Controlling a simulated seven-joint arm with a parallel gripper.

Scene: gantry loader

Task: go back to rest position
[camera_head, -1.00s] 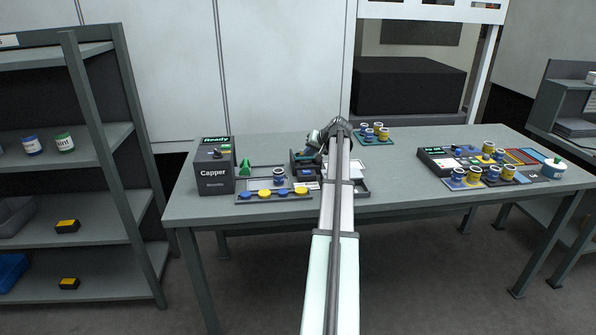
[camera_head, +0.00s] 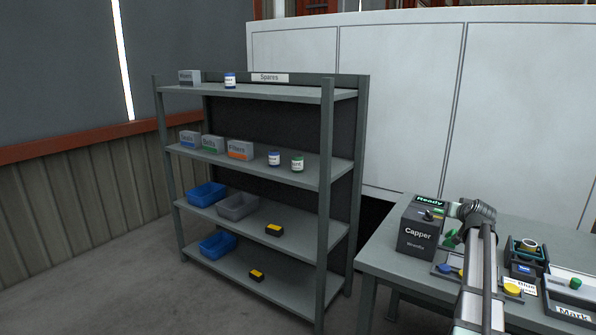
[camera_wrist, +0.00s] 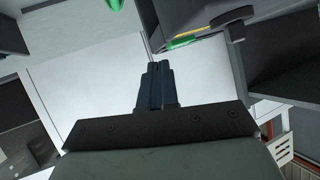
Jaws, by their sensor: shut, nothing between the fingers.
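My gripper (camera_wrist: 157,68) is shut and empty in the wrist view, its dark fingers together. In the head view my arm reaches up from the lower right, and its end is above the table beside the Capper box (camera_head: 420,232). The fingers are hard to make out there. The Capper is a dark box with a lit "Ready" display. In the wrist view a dark box edge with a green strip (camera_wrist: 184,42) shows at the upper right of the fingers.
The table (camera_head: 385,265) stands at the right, with a tray with a yellow cap (camera_head: 513,289) and a cup holder (camera_head: 522,256) near my arm. A grey shelf rack (camera_head: 340,190) with bins and jars stands left of it. Floor is clear between them.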

